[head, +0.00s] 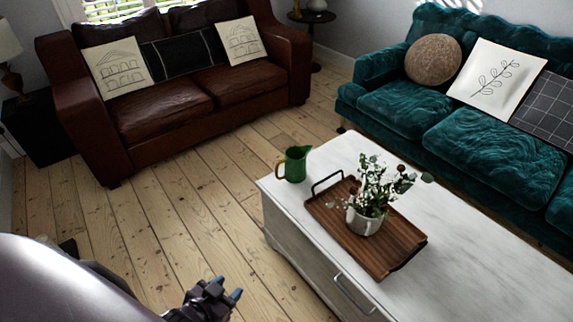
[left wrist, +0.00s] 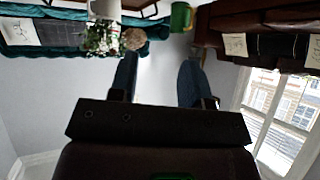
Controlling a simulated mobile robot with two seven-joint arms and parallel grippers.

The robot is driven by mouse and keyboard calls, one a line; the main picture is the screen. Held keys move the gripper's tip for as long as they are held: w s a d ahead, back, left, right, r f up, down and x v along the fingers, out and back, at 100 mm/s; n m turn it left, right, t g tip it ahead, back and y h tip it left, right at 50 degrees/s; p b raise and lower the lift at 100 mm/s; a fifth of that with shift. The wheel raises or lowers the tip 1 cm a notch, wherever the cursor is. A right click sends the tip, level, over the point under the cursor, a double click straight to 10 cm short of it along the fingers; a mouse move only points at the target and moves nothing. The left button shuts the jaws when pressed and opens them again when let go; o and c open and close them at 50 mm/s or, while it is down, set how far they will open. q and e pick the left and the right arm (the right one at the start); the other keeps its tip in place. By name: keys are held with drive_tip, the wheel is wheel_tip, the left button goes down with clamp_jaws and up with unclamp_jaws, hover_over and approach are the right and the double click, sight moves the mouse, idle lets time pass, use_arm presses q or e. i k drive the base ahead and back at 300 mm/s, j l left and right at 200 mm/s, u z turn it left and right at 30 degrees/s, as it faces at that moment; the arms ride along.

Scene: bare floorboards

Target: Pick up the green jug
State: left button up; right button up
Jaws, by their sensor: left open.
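The green jug (head: 295,164) stands upright at the far left corner of the white coffee table (head: 460,240). Its yellowish handle points left. My left gripper (head: 227,289) is low in the head view, in front of the table's left side, apart from the jug. It is open with nothing between its fingers. In the left wrist view the picture is upside down. There the open fingers (left wrist: 158,72) show, and the green jug (left wrist: 181,17) is at the top edge, partly cut off, beyond the fingertips. My right gripper is not in view.
A wooden tray (head: 400,252) with a black handle lies to the right of the jug. A potted plant (head: 366,219) stands on it. A brown leather sofa (head: 160,105) and a teal sofa (head: 497,150) stand behind. Floorboards (head: 150,225) left of the table are clear.

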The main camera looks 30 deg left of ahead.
sight(290, 167)
drive_tip(key=j+z, duration=0.15)
drive_tip(key=j, duration=1.2)
